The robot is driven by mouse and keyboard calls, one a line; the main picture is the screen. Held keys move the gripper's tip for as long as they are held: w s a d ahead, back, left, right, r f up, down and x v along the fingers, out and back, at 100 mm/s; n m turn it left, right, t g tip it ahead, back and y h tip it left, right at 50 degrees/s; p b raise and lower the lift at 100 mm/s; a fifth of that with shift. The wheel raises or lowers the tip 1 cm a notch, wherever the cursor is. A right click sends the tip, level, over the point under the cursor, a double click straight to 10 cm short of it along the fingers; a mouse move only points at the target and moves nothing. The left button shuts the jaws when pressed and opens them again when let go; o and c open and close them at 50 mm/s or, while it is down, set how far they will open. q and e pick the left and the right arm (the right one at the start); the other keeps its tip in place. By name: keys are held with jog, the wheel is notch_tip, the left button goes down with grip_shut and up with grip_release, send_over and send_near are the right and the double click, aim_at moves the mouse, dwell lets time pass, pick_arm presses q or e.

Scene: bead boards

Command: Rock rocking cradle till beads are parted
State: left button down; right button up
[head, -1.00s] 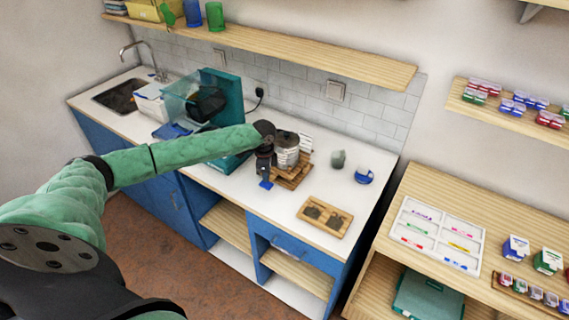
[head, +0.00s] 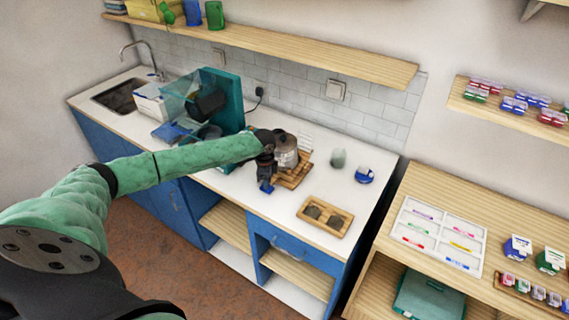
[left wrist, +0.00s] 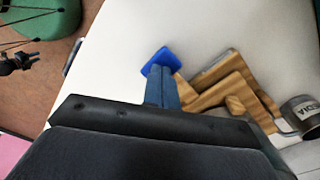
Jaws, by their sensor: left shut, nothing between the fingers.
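The rocking cradle (head: 296,177) is a wooden stand on the white counter. A grey lidded jar (head: 285,150) sits on it, tilted a little; its beads cannot be made out. In the left wrist view the cradle's wooden bars (left wrist: 235,82) lie right of my fingers, with part of the labelled jar (left wrist: 301,112) at the right edge. A blue pad (left wrist: 161,61) is at the cradle's near end and also shows in the head view (head: 266,187). My left gripper (left wrist: 162,80) is shut and empty, pointing down with its tips at the pad; contact is hard to tell.
Right of the cradle stand a greenish cup (head: 338,158), a blue-and-white container (head: 364,175) and a wooden tray with two dark wells (head: 325,215). A teal hood (head: 230,98) stands on the left. The counter's front edge is close to the pad.

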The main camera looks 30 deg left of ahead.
pick_arm(q)
jog(key=shift+r+p, duration=0.65)
jog(key=shift+r, duration=1.45)
jog(key=shift+f, duration=0.2)
jog(key=shift+f+b, duration=0.7)
jog(key=shift+f, duration=1.15)
jog(key=shift+r+p, duration=0.6)
jog(key=shift+r, duration=1.45)
jog(key=shift+r, duration=0.1)
